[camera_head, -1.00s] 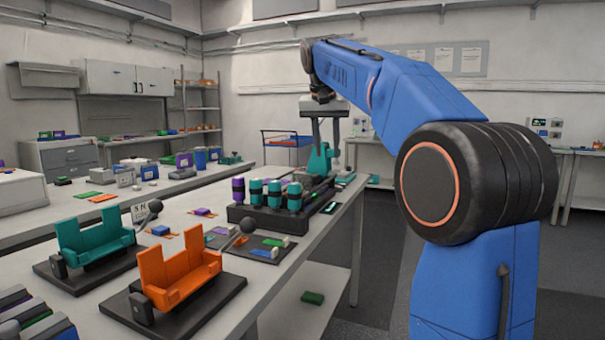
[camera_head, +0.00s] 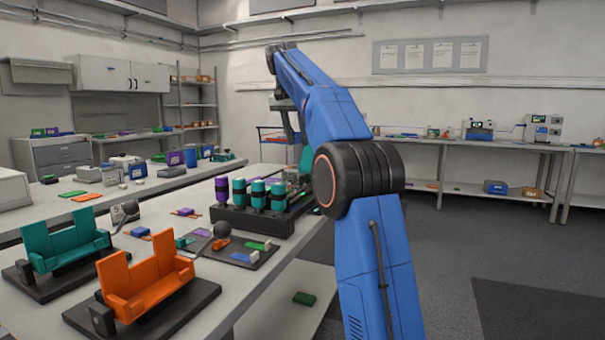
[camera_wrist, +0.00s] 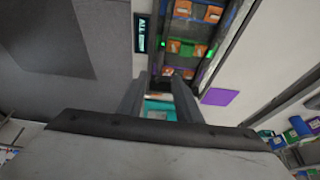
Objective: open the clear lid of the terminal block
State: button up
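My gripper (camera_wrist: 158,85) is open in the wrist view, with its two fingers apart. A teal part (camera_wrist: 158,108) shows between the fingers; I cannot tell whether they touch it. Just beyond the fingertips is a long dark-framed unit (camera_wrist: 205,65) with orange, blue and green pieces, which may be the terminal block. I cannot make out a clear lid. In the head view my gripper (camera_head: 290,125) is partly behind my blue arm, above the far end of the bench. A teal piece (camera_head: 306,158) stands beside it, partly hidden by the arm.
On the bench (camera_head: 262,283) stand an orange holder (camera_head: 145,285), a teal holder (camera_head: 65,245) and a black rack (camera_head: 245,220) with purple and teal cylinders. In the wrist view, a small display (camera_wrist: 142,33) and a purple pad (camera_wrist: 220,97) flank the dark unit. Floor right of my arm is clear.

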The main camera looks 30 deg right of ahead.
aim_at(304, 174)
jog(key=x, duration=1.4)
jog(key=shift+f, duration=0.15)
grip_shut()
